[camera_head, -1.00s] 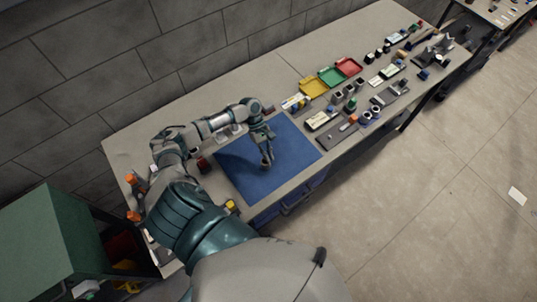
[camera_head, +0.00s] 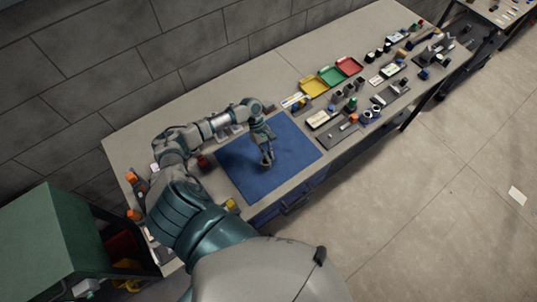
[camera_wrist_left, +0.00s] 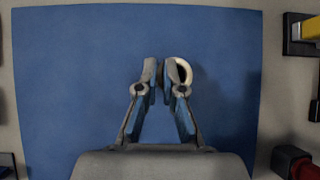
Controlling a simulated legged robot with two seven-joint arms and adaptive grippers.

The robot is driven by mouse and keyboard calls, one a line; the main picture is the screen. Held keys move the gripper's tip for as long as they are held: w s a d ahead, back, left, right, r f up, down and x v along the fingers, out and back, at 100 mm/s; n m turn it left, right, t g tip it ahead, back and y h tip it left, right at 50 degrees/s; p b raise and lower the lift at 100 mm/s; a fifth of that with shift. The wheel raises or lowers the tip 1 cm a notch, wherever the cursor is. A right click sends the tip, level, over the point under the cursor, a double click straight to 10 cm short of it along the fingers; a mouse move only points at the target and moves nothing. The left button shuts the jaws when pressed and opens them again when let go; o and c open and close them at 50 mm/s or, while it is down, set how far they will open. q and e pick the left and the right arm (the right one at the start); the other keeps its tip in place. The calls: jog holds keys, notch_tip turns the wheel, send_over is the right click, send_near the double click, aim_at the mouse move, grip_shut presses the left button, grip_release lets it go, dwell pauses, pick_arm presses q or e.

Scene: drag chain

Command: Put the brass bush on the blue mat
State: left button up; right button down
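The blue mat (camera_head: 288,145) lies flat on the bench, and it fills most of the left wrist view (camera_wrist_left: 70,80). My left gripper (camera_head: 267,163) points down over the middle of the mat. In the left wrist view its fingertips (camera_wrist_left: 161,70) are close together with a narrow gap. A pale brass ring, the brass bush (camera_wrist_left: 187,72), shows at the right fingertip, partly hidden behind it. I cannot tell whether the fingers pinch its wall or it rests on the mat beside them. My right gripper is not in view.
Yellow (camera_head: 313,87), green (camera_head: 330,76) and red (camera_head: 349,66) trays stand right of the mat. Several small parts and fixtures crowd the bench farther right. A dark part with a red end (camera_wrist_left: 292,162) stands just off the mat. Much of the mat is bare.

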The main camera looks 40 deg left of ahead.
pick_arm(q)
jog(key=o, duration=0.5)
jog(key=v, duration=1.2)
jog(key=shift+a+f, duration=0.1)
